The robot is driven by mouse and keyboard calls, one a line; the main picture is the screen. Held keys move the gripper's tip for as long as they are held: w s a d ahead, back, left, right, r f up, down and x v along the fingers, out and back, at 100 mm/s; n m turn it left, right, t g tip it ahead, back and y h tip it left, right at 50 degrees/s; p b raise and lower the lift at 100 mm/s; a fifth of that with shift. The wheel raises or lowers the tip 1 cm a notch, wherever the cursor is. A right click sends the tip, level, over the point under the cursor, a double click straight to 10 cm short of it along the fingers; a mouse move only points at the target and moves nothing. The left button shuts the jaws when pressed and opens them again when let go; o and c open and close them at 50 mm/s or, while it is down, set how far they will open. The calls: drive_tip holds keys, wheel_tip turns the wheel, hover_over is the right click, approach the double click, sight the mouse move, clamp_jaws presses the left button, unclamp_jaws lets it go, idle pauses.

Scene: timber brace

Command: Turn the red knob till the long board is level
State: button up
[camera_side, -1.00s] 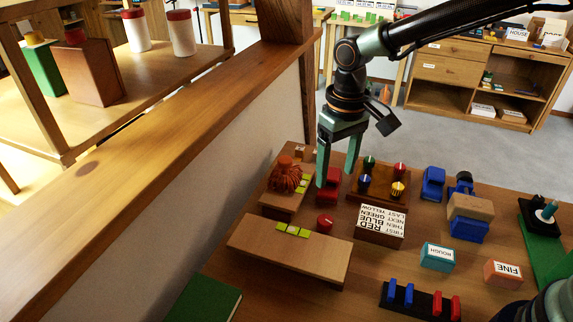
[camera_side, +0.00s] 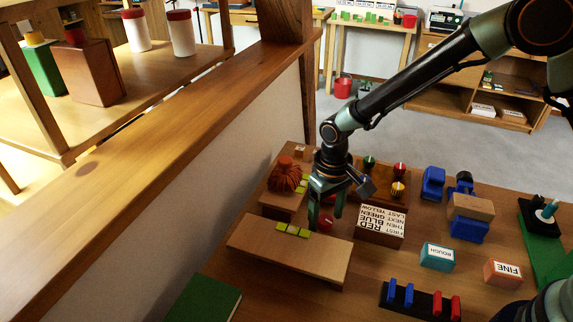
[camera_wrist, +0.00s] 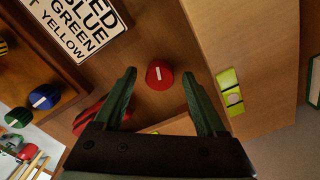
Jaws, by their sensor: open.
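The long board (camera_side: 270,252) lies in front of my gripper in the side view and runs along the right of the wrist view (camera_wrist: 255,45). A yellow-green level vial (camera_side: 293,230) sits on it; it also shows in the wrist view (camera_wrist: 230,92). I cannot tell whether the board is level. The red knob (camera_wrist: 159,75), round with a white mark, stands beside the board; in the side view (camera_side: 325,223) my fingers partly hide it. My gripper (camera_side: 327,219) points down, open, its fingertips at either side of the knob in the wrist view (camera_wrist: 159,82). Contact is not clear.
A sign block (camera_side: 381,225) stands just right of my gripper. Behind it is a brown block with several coloured knobs (camera_side: 378,184), one also red. An orange ribbed object (camera_side: 285,176) is left of my gripper. Blue and red pegs (camera_side: 420,300) stand at front.

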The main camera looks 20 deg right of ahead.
drive_tip(key=shift+f, duration=0.2)
clamp_jaws()
drive_tip(key=shift+n, duration=2.8)
unclamp_jaws()
